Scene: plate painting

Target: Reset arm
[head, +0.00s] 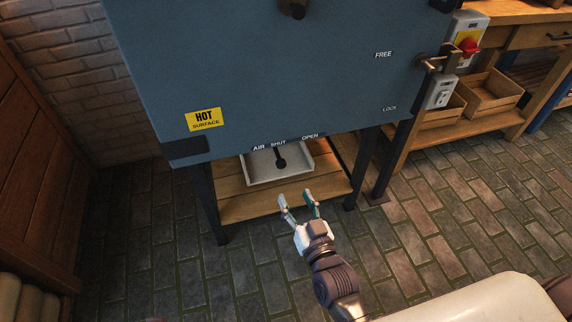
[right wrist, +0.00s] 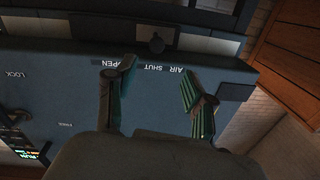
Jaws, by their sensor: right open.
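My right gripper (head: 299,208) is open and empty in the head view, in front of and below the blue kiln-like cabinet (head: 260,70). Its two fingers are spread and point up toward the cabinet's lower edge. In the right wrist view the same gripper (right wrist: 160,92) has its fingers apart with nothing between them. A dark air lever (head: 281,162) hangs below the AIR, SHUT and OPEN labels, apart from the fingers in the head view. It also shows in the right wrist view (right wrist: 157,43). My left gripper is not in view.
A white tray (head: 262,182) sits on the wooden shelf (head: 285,204) under the cabinet. Black legs stand at the cabinet's corners. A latch (head: 430,63) and a switch box with a red knob (head: 468,46) are at the right. The brick floor (head: 160,250) is clear at the left.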

